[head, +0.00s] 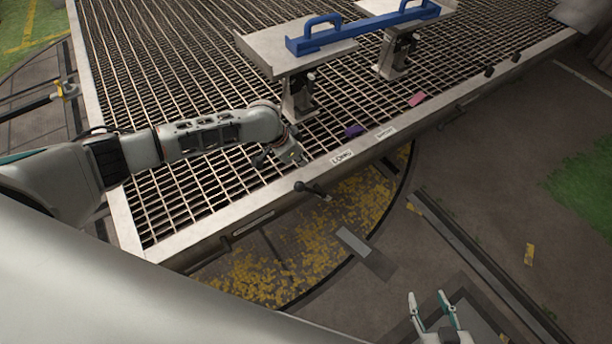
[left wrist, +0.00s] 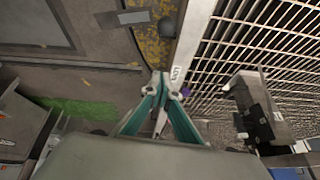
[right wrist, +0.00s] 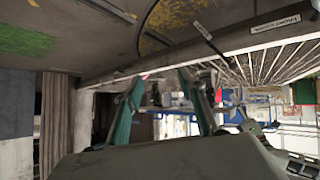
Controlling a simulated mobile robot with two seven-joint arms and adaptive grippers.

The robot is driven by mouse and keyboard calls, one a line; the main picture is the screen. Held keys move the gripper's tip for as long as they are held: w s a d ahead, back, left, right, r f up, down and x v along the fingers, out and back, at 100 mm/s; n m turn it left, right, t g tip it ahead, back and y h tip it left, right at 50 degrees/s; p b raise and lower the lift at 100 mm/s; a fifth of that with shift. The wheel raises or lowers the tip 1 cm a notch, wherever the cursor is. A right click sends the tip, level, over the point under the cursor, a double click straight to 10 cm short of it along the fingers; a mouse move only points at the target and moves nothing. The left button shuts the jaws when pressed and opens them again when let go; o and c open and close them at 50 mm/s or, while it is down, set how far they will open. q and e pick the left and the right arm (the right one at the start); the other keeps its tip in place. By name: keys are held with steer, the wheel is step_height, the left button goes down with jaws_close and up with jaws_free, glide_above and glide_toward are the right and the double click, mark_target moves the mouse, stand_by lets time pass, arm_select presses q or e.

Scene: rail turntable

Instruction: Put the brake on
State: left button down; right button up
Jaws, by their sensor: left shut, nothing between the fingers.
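My right gripper (head: 437,298) is open and empty over the ground.
The grated deck (head: 190,190) has a pale rim. A blue bar with handles (head: 365,28) lies across two pedestals on it. A purple piece (head: 354,131), a pink piece (head: 417,99) and a second label (head: 386,133) are near the edge. Yellow leaves (head: 285,265) lie below.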

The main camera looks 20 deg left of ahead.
arm_select(q)
steer(key=f+b, duration=0.1)
steer(key=f, duration=0.2)
steer(key=w+f+b, duration=0.1)
steer(key=f+b, duration=0.1)
steer(key=f, duration=0.2)
steer(key=w+f+b, duration=0.1)
steer(key=f, duration=0.3)
steer(key=shift+d+b, duration=0.3)
steer(key=shift+d, duration=0.05)
steer(key=shift+s+a+f, duration=0.1)
steer(key=shift+s+a, duration=0.05)
steer(key=shift+s+a+f, duration=0.1)
steer(key=shift+f, duration=0.1)
arm_select(e)
steer(key=shift+w+d+f, duration=0.1)
steer(key=shift+w+f, duration=0.05)
steer(key=shift+f, duration=0.45)
steer(key=shift+w+f, duration=0.1)
steer(key=shift+f, duration=0.45)
steer(key=shift+s+f, duration=0.1)
steer(key=shift+s, duration=0.05)
